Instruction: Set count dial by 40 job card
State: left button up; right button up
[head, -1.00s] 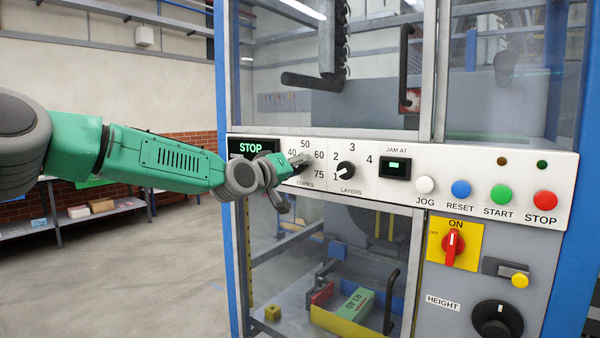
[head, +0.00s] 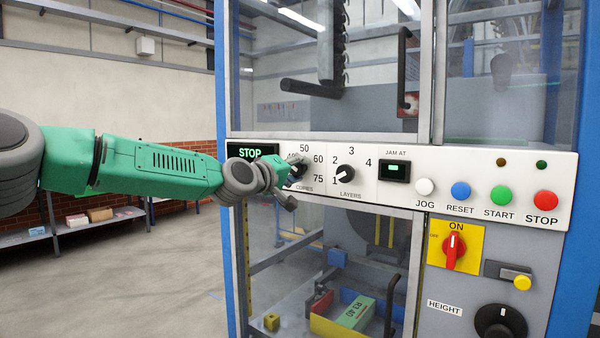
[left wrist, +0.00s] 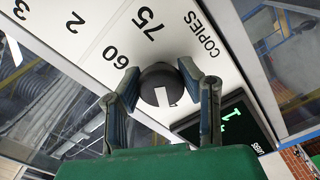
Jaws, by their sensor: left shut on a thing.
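The COPIES dial is a round dark knob (left wrist: 160,84) with a white mark, on the white panel (head: 400,172). In the left wrist view the mark points toward the bottom of the picture. My left gripper (head: 294,172) is shut on this knob; in the left wrist view its two fingers (left wrist: 159,78) stand on either side of it. The labels 60 and 75 show there; in the head view 50, 60 and 75 show, and the 40 label is mostly hidden by my gripper. I cannot make out a job card. My right gripper is not in view.
The LAYERS knob (head: 345,174) sits close right of my gripper. The STOP display (head: 252,151) is just left. Coloured buttons, including red STOP (head: 545,201), line the panel's right. A green block marked R3 40 (head: 355,313) lies in a bin behind the lower window.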

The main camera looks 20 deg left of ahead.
pick_arm(q)
jog(key=shift+a, duration=0.15)
jog(key=o, duration=1)
jog(key=shift+o, duration=1)
jog(key=shift+w, duration=0.1)
jog(key=shift+a+f, duration=0.1)
jog(key=shift+a, duration=0.05)
jog(key=shift+s+a, duration=0.1)
jog(key=shift+s, duration=0.45)
jog(key=v, duration=1)
jog(key=shift+s+a, duration=0.3)
jog(key=shift+a, duration=0.1)
